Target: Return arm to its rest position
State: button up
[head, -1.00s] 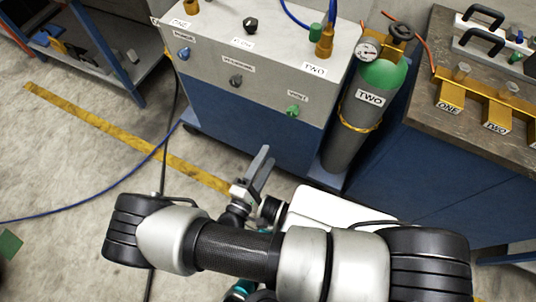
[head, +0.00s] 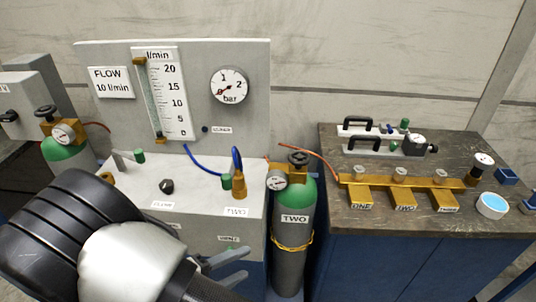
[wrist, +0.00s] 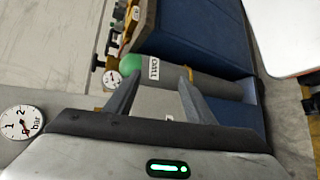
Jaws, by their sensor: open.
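My gripper (head: 240,263) is low in the head view, in front of the grey console (head: 205,225). Its two fingers are apart and nothing is between them. In the wrist view my gripper (wrist: 158,85) also shows spread, empty fingers. Beyond them is the green-topped grey cylinder (wrist: 175,76) labelled TWO, which looks sideways there. My arm fills the lower left of the head view and hides part of the console front. The same cylinder (head: 292,238) stands upright just right of the console in the head view, with a gauge and a black valve wheel on top.
A dark-topped blue bench (head: 420,245) at the right bears a yellow manifold (head: 405,182) with several labelled blocks. A flow panel (head: 250,110) with a bar gauge stands behind the console. Another green-topped cylinder (head: 65,150) stands at the left.

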jog(key=s+d+r+m+g+y+p, duration=0.1)
jog(key=s+d+r+m+y+p, duration=0.1)
jog(key=d+r, duration=0.5)
jog(key=s+d+r+m+g+y+p, duration=0.1)
jog(key=d+r+m+y, duration=0.4)
jog(key=r, duration=1.2)
jog(key=s+d+r+m+g+y+p, duration=0.1)
jog(key=s+d+r+m+y+p, duration=0.1)
jog(key=d+r, duration=0.7)
notch_tip(320, 180, up, 4)
jog(key=shift+s+d+f+m+g+y+p, duration=0.1)
jog(key=shift+s+d+m+g+y+p, duration=0.25)
jog(key=shift+m+y+p, duration=0.55)
